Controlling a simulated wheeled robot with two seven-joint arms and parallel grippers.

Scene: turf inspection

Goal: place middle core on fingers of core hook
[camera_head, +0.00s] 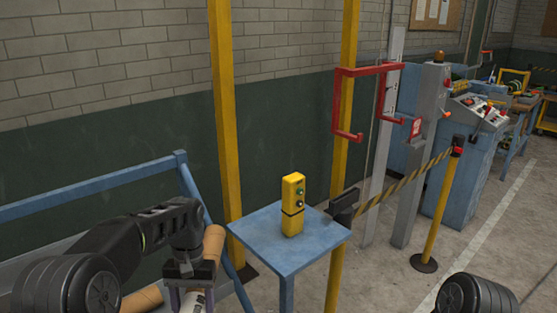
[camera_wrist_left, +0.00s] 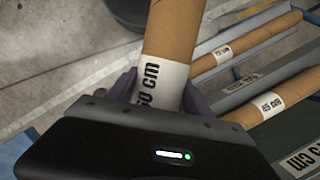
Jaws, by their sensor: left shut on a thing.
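My left gripper (camera_head: 190,296) is shut around a brown cardboard core (camera_head: 213,243), low in the head view. In the left wrist view my left gripper (camera_wrist_left: 160,92) grips this core (camera_wrist_left: 172,30) at its white label, which ends in "0 cm"; the first digit is partly hidden. The core is tilted in the head view, and its lower end is out of sight. A red hook (camera_head: 368,71) with two downward arms ending in fingers, apparently the core hook, hangs by the yellow post, well right of and beyond the gripper. Its fingers look empty. My right gripper is not visible.
Other cores lie on a blue rack: one labelled 65 cm (camera_wrist_left: 262,106) and another above it (camera_wrist_left: 245,47). A small blue table (camera_head: 268,258) with a yellow button box (camera_head: 292,205) stands between gripper and hook. A striped barrier belt (camera_head: 405,180) runs right of it.

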